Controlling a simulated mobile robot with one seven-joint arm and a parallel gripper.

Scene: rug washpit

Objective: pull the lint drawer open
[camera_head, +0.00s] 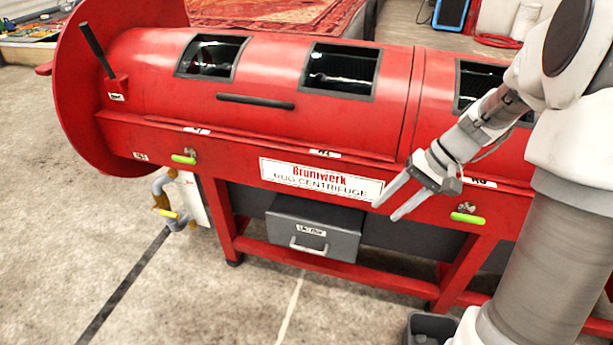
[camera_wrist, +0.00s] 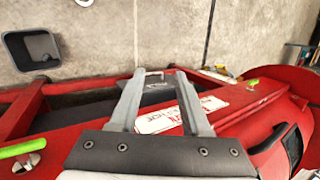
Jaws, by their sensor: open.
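The lint drawer (camera_head: 313,231) is a dark grey box with a small label and a pale bar handle (camera_head: 309,246). It sits low under the red rug centrifuge (camera_head: 260,130), and its front looks flush or nearly so; I cannot tell how far it is out. My gripper (camera_head: 385,205) is open and empty, in front of the red beam, above and right of the drawer, apart from it. In the wrist view, the drawer (camera_wrist: 158,88) and its handle (camera_wrist: 155,73) show between my open fingers (camera_wrist: 160,98), partly hidden by the left finger.
Green-handled levers (camera_head: 183,159) (camera_head: 467,218) stick out from the red beam. Pipes with a yellow valve (camera_head: 168,213) hang left of the drawer. A dark grey bin (camera_head: 430,328) stands on the floor near me. The concrete floor (camera_head: 230,305) before the drawer is clear.

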